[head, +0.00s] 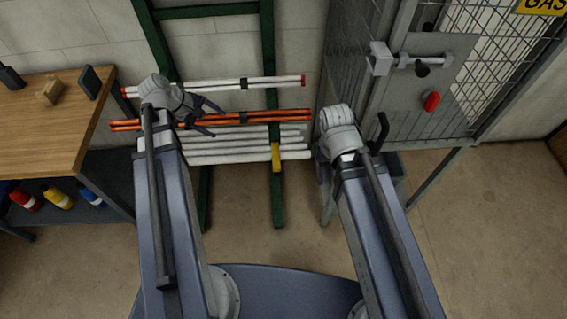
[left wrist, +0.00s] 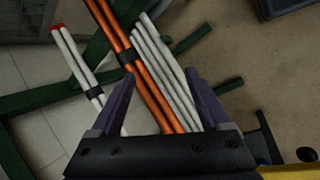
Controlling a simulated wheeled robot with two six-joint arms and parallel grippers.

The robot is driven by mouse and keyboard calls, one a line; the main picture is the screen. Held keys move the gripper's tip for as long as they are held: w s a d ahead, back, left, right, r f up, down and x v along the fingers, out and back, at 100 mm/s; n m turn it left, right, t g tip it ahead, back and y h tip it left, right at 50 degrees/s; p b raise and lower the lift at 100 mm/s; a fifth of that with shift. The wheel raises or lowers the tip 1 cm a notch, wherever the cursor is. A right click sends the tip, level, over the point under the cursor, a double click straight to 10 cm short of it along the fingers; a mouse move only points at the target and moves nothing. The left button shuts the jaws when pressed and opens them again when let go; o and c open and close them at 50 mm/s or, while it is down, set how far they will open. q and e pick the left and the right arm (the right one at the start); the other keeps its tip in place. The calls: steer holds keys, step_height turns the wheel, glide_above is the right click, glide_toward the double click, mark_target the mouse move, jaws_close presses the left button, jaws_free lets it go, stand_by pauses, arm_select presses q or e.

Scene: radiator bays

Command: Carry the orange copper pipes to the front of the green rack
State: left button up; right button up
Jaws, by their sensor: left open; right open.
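The orange copper pipes (head: 262,117) lie level across the green rack (head: 269,60), bound by a dark band. They cross the left wrist view (left wrist: 138,65) as a slanting bundle. My left gripper (head: 211,118) is open in front of the pipes near their left part. In the left wrist view its purple fingers (left wrist: 160,75) spread on either side of the orange bundle, with nothing seen held; contact cannot be told. My right gripper (head: 336,140) is apart from the pipes, right of their right ends; its wrist hides most of its fingers.
White pipes with red ends (head: 215,88) lie above the orange ones, and several grey-white pipes (head: 235,147) below. A wooden workbench (head: 45,115) stands left, with bottles under it. A wire cage (head: 425,85) stands right. The floor (head: 485,220) at right is clear.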

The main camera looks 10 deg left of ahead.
arm_select(q)
steer(key=s+d+f+m+g+y, duration=0.1)
steer(key=s+d+m+y, duration=0.1)
steer(key=d+m, duration=0.4)
steer(key=s+d+f+m+g+y, duration=0.1)
steer(key=s+d+m, duration=0.4)
steer(key=d, duration=0.5)
steer(key=s+d+f+m+g+y, duration=0.1)
steer(key=s+d+m+g+y, duration=0.1)
steer(key=d+m, duration=0.4)
steer(key=s+d+y, duration=0.1)
steer(key=s+d, duration=0.1)
steer(key=d, duration=0.1)
steer(key=shift+s+m, duration=0.15)
steer(key=shift+m, duration=0.15)
steer(key=shift+r, duration=0.15)
steer(key=shift+r+p, duration=0.35)
steer(key=shift+p, duration=0.1)
